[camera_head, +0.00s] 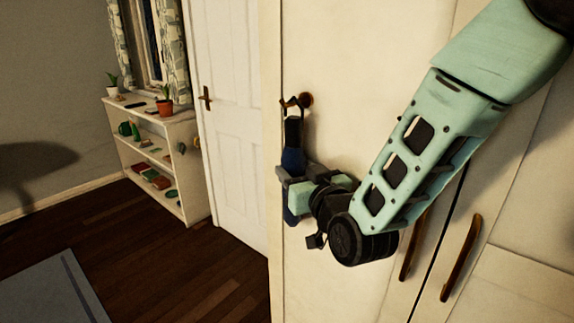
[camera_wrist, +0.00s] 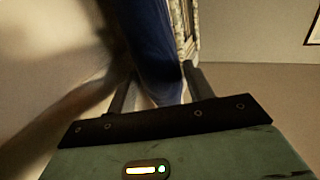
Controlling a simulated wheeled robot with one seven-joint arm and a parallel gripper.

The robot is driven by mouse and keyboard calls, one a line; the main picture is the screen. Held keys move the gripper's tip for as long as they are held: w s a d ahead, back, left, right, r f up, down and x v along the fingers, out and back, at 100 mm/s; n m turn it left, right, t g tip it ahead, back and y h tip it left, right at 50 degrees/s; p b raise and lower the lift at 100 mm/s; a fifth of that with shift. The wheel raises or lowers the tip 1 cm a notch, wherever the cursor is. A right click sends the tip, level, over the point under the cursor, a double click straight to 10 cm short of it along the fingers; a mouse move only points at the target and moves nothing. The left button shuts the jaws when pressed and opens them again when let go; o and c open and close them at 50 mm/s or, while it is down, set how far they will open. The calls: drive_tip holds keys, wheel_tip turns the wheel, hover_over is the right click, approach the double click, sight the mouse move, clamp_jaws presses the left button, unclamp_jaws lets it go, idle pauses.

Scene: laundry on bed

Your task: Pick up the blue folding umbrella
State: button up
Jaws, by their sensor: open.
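The blue folding umbrella (camera_head: 293,158) hangs upright by a strap from a round knob (camera_head: 306,99) on the cream cabinet door. Its upper end is black, and a lower blue part shows below my gripper. My gripper (camera_head: 285,178) is at the umbrella's middle. In the wrist view the blue umbrella (camera_wrist: 150,40) runs down between the two fingers of my gripper (camera_wrist: 157,88), one on each side. The jaws are open. Part of the umbrella is hidden behind my gripper, and I cannot tell whether a finger touches it.
The cabinet door (camera_head: 340,90) is close behind the umbrella, with long handles (camera_head: 461,258) at lower right. A white door (camera_head: 230,110) and a low white shelf (camera_head: 197,165) with plants and small things stand to the left. The wooden floor (camera_head: 190,270) is clear beside a grey rug (camera_head: 50,295).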

drive_tip(key=shift+w+a, duration=0.2)
drive_tip(key=shift+w, duration=0.1)
drive_tip(key=c, duration=0.7)
drive_tip(key=shift+c, duration=0.6)
drive_tip(key=shift+r, duration=0.2)
